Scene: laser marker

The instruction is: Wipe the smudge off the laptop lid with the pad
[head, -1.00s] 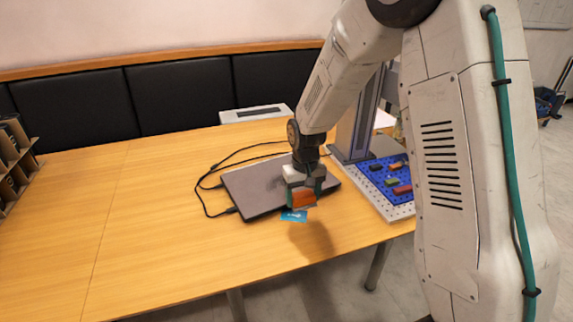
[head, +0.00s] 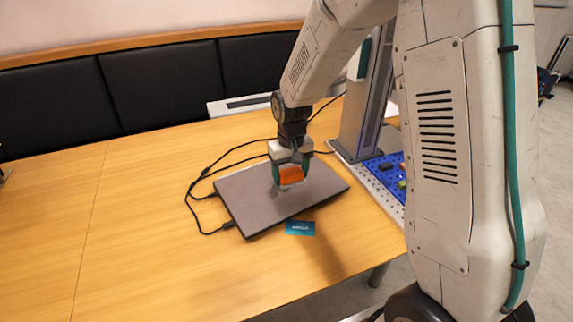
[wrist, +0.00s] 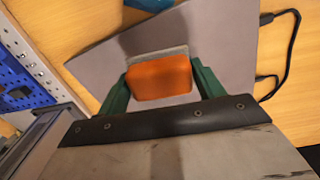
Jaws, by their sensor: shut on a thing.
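The closed grey laptop (head: 312,199) lies on the wooden table, its lid facing up; the lid also fills much of the wrist view (wrist: 228,40). My gripper (head: 290,180) is over the middle of the lid, pointing down. Its green fingers are shut on the orange pad (head: 291,174), which has a pale grey layer along its edge in the wrist view (wrist: 160,78). The pad is very low over the lid; I cannot tell whether it touches. I cannot make out the smudge clearly; the gripper and pad cover part of the lid.
A blue card (head: 300,228) lies in front of the laptop. Black cables (head: 190,200) run from its left side. A grey column (head: 365,115) and a perforated plate with a blue board (head: 385,170) stand to the right. The table's left side is clear.

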